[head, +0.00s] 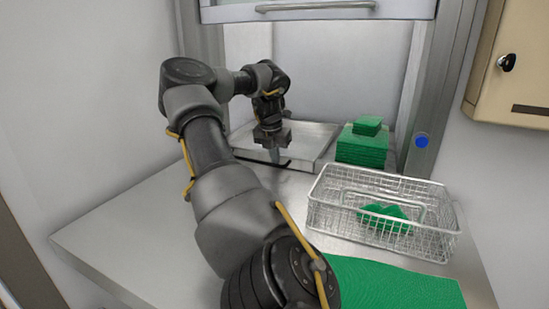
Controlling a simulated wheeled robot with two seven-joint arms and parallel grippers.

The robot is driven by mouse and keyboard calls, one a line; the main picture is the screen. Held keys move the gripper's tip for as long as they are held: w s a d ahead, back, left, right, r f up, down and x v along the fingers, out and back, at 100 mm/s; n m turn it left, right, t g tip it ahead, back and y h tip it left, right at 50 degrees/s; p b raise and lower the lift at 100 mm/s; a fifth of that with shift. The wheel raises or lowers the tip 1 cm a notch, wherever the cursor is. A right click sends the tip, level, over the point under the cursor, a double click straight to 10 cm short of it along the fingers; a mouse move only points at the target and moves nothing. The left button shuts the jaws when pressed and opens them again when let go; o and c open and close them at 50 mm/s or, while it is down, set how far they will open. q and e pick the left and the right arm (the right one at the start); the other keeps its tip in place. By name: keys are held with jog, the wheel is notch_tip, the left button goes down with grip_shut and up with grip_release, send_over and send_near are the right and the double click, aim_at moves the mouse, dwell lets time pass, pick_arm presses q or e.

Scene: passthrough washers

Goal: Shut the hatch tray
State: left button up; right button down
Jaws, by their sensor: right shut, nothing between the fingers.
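The hatch tray (312,141) is a shallow metal tray with a raised rim, in the hatch opening at the back of the steel counter. My right gripper (276,157) points down at the tray's front edge, left of its middle. It is shut with nothing in it. I cannot tell whether it touches the tray. My right arm hides the tray's left part. The hatch door (318,11) is raised above the opening and has a horizontal bar handle (315,6). My left gripper is not in view.
A stack of green cloths (362,150) stands right of the tray. A blue button (422,140) is on the right frame post. The counter's left side (120,232) is clear.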

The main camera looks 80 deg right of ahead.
jog(key=p+v, duration=0.5)
jog(key=v, duration=0.4)
jog(key=shift+a, duration=0.2)
jog(key=b+x, duration=0.5)
jog(key=x, duration=0.4)
jog(key=shift+s+d+b, duration=0.1)
jog(key=shift+d+b, duration=0.05)
jog(key=shift+b, duration=0.2)
jog(key=shift+r, duration=0.1)
